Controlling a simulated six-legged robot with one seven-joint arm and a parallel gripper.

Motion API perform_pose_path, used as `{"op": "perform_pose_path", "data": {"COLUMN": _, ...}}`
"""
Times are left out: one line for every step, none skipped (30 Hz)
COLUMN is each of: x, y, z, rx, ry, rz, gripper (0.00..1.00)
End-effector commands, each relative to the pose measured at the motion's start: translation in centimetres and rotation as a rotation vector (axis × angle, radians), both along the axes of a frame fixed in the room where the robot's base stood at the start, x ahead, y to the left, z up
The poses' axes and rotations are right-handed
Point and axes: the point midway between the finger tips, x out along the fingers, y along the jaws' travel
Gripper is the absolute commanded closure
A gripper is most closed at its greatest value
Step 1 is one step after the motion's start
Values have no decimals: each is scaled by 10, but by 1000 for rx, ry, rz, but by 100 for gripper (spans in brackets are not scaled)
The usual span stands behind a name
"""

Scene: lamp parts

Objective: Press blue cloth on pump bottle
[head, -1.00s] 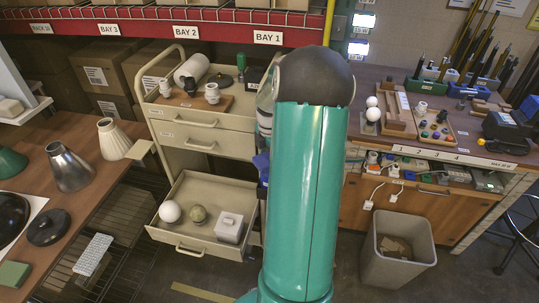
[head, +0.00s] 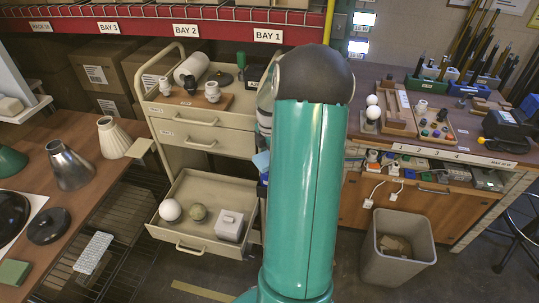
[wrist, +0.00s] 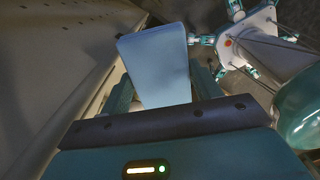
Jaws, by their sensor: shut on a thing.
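A light blue folded cloth (wrist: 155,60) is between the two fingers of my gripper (wrist: 164,85) in the wrist view, and the gripper is shut on it. Its flat face fills the middle of that view. In the head view a small patch of the blue cloth (head: 262,160) shows at the left edge of my teal arm, beside the cart's right side. The gripper itself is hidden behind my arm there. I cannot make out a pump bottle for certain; a dark green upright thing (head: 241,58) stands at the back of the cart top.
The beige cart (head: 195,112) has its lower drawer (head: 187,238) pulled out, holding two balls and a white box. A bench with lampshades (head: 114,138) is left. A workbench (head: 490,155) and grey bin (head: 398,270) are right.

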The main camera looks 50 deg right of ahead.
Motion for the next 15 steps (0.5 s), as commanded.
{"op": "perform_pose_path", "data": {"x": 0, "y": 0, "z": 2, "rx": 0, "ry": 0, "rz": 0, "gripper": 55}}
{"op": "perform_pose_path", "data": {"x": 0, "y": 0, "z": 4, "rx": 0, "ry": 0, "rz": 0, "gripper": 55}}
{"op": "perform_pose_path", "data": {"x": 0, "y": 0, "z": 7, "rx": 0, "ry": 0, "rz": -1, "gripper": 55}}
{"op": "perform_pose_path", "data": {"x": 0, "y": 0, "z": 10, "rx": 0, "ry": -1, "rz": -1, "gripper": 55}}
{"op": "perform_pose_path", "data": {"x": 0, "y": 0, "z": 12, "rx": -1, "ry": -1, "rz": -1, "gripper": 55}}
{"op": "perform_pose_path", "data": {"x": 0, "y": -1, "z": 15, "rx": -2, "ry": -1, "rz": -1, "gripper": 55}}
{"op": "perform_pose_path", "data": {"x": 0, "y": -1, "z": 17, "rx": -2, "ry": -1, "rz": -1, "gripper": 55}}
{"op": "perform_pose_path", "data": {"x": 0, "y": 0, "z": 20, "rx": -2, "ry": -1, "rz": -1, "gripper": 55}}
{"op": "perform_pose_path", "data": {"x": 0, "y": 0, "z": 22, "rx": -1, "ry": -1, "rz": -1, "gripper": 55}}
{"op": "perform_pose_path", "data": {"x": 0, "y": 0, "z": 24, "rx": -1, "ry": -1, "rz": -1, "gripper": 55}}
{"op": "perform_pose_path", "data": {"x": 0, "y": 0, "z": 27, "rx": -1, "ry": -1, "rz": 0, "gripper": 55}}
{"op": "perform_pose_path", "data": {"x": 0, "y": -1, "z": 30, "rx": -3, "ry": -1, "rz": 0, "gripper": 55}}
{"op": "perform_pose_path", "data": {"x": 0, "y": -1, "z": 32, "rx": -3, "ry": -1, "rz": 0, "gripper": 55}}
{"op": "perform_pose_path", "data": {"x": 0, "y": -1, "z": 34, "rx": -3, "ry": -1, "rz": 0, "gripper": 55}}
{"op": "perform_pose_path", "data": {"x": 0, "y": 0, "z": 37, "rx": -2, "ry": 0, "rz": 0, "gripper": 55}}
